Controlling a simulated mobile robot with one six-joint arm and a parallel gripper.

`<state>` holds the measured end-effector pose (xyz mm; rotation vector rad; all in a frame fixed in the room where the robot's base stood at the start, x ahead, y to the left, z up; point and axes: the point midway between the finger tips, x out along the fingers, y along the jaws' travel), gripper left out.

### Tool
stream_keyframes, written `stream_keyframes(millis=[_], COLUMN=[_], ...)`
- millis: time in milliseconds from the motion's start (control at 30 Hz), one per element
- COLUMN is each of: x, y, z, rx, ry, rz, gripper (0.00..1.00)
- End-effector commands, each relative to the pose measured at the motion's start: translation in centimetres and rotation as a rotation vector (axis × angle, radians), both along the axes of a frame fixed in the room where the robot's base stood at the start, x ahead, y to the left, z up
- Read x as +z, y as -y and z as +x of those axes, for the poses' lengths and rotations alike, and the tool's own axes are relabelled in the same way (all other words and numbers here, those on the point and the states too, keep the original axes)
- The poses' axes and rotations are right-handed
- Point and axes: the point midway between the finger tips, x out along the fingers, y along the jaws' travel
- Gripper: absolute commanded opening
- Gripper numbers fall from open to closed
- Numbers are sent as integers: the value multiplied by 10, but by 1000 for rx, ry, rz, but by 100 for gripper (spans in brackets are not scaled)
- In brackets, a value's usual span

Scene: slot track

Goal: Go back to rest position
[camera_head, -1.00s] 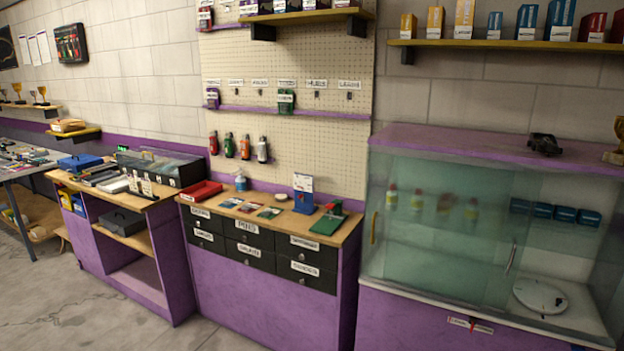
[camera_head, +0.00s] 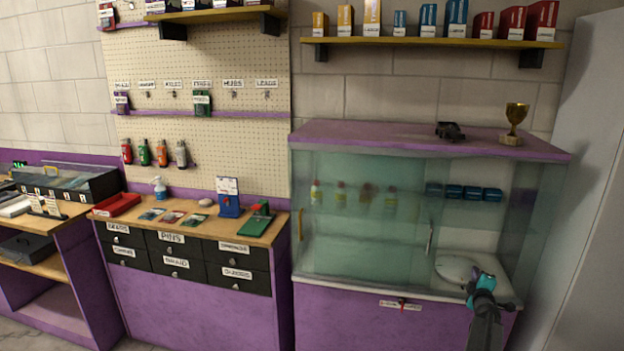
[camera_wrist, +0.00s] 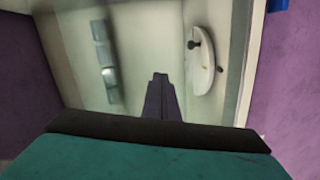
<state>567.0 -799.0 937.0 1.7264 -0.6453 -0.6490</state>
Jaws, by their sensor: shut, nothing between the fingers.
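My gripper (camera_wrist: 160,78) shows in the wrist view with its dark fingers together and nothing between them. In the head view, part of my arm, teal and dark grey, rises at the lower right in front of the cabinet (camera_head: 360,160). The fingers are hard to make out there. The white disc (camera_head: 455,268) lies inside the cabinet, partly behind my arm.
A wooden-topped drawer unit (camera_head: 170,235) with a red tray (camera_head: 117,205) and a green tool (camera_head: 258,222) stands left of the cabinet. A gold trophy (camera_head: 515,120) and a dark model car (camera_head: 449,131) are on the cabinet top. A grey wall panel (camera_head: 588,180) borders the right.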

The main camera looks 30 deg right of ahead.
Motion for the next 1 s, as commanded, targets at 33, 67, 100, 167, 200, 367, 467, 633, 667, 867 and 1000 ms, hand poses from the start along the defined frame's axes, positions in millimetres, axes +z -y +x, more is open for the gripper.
stream_keyframes(millis=[33,67,100,167,200,367,467,633,667,867,1000], x=[-3,-5,-8,-14,-17,-32,-43,-62,-65,-92,-111], y=[-17,-24,-35,-50,-60,-101,-128,-179,-189,-262,-318], z=[13,20,28,40,48,73,87,107,110,128,135], rx=[-8,-15,-25,-39,-49,-84,-104,-136,-142,-182,-210], ry=[10,16,23,30,36,48,51,46,44,15,-17], rz=[30,49,75,113,138,237,299,409,429,574,677], gripper=[0,0,0,0,0,0,0,0,0,0,0])
